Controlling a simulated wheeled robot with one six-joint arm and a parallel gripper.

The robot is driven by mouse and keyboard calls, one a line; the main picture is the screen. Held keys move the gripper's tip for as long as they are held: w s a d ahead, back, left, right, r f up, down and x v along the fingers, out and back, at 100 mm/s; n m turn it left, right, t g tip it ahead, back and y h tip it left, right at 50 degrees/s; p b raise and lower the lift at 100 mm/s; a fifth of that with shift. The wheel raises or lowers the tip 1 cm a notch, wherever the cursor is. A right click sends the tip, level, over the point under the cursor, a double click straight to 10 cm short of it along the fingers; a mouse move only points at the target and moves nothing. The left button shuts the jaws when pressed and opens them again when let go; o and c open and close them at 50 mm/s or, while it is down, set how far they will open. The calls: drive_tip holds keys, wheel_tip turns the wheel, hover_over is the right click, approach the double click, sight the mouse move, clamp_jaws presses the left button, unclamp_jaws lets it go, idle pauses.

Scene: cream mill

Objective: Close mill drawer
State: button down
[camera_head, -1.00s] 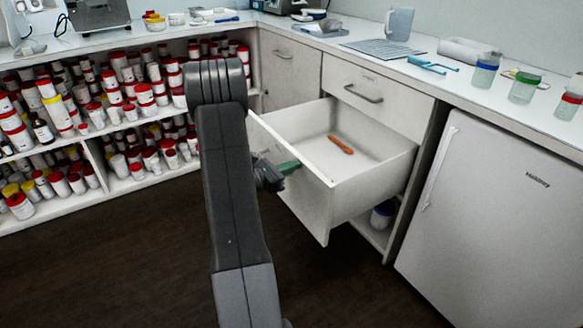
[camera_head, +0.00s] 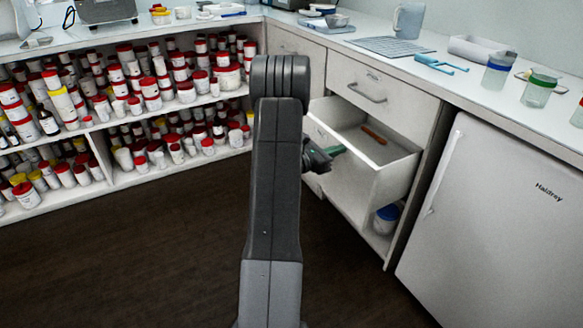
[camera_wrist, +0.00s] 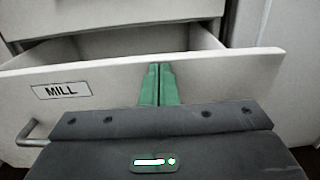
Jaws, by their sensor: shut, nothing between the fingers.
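The white mill drawer (camera_head: 384,171) is pulled partly out of the cabinet in the head view, with an orange-brown object (camera_head: 374,135) lying inside. In the wrist view its front panel (camera_wrist: 225,85) carries a "MILL" label (camera_wrist: 61,91) and a metal handle (camera_wrist: 32,130) at the left. My gripper (camera_wrist: 159,68) has green fingers, shut and empty, with the tips at the top edge of the front panel, right of the label. They appear to touch it. In the head view my gripper (camera_head: 333,151) is beside the drawer front, partly hidden by my arm.
A closed drawer (camera_head: 368,88) is above. A white fridge (camera_head: 500,215) stands right of the cabinet. A blue-lidded tub (camera_head: 386,218) sits below the drawer. Shelves of red-lidded jars (camera_head: 150,100) fill the left. The dark floor (camera_head: 120,265) in front is clear.

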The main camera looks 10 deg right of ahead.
drive_tip(key=b+x, duration=0.3)
drive_tip(key=x, duration=1.7)
drive_tip(key=shift+d+r, duration=0.2)
drive_tip(key=shift+d, duration=0.05)
drive_tip(key=shift+w, duration=0.1)
